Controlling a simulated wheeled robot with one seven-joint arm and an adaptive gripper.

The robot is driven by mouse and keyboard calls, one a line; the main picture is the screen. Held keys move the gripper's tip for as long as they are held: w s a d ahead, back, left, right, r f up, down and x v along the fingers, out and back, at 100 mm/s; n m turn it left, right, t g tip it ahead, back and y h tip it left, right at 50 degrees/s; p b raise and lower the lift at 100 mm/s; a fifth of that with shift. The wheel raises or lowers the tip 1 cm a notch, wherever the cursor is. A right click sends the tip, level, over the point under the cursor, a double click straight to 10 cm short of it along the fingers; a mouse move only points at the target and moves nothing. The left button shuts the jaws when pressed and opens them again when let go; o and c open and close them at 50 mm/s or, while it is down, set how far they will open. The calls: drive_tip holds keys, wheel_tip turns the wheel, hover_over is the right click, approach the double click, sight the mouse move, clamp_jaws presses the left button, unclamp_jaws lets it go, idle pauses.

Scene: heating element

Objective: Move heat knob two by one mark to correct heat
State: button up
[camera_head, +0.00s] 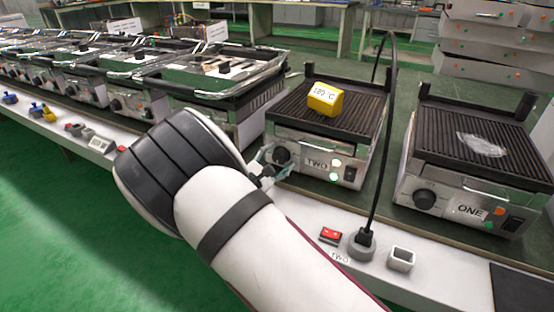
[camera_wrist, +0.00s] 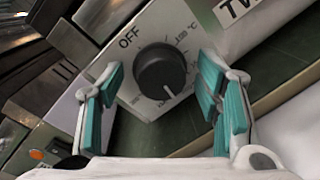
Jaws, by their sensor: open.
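Heat knob two (camera_wrist: 160,72) is a round black dial on the front of the grill marked TWO (camera_head: 316,163). In the wrist view its dial plate reads OFF at upper left and a °C mark at upper right. The knob's white pointer line points down and slightly right. My gripper (camera_wrist: 160,78) is open, with one teal-padded finger on each side of the knob and visible gaps between. In the head view my gripper (camera_head: 266,164) is at the knob, partly hidden by my arm. A yellow block (camera_head: 325,98) with a temperature label, hard to read, sits on grill two.
Grill ONE (camera_head: 468,180) stands to the right, with a clear piece on its plate. A black cable rises from a plug (camera_head: 363,241) in front of grill two. A red switch (camera_head: 330,236) is beside it. More grills line the left.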

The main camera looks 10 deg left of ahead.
drive_tip(key=v, duration=1.2)
drive_tip(key=shift+d, duration=0.1)
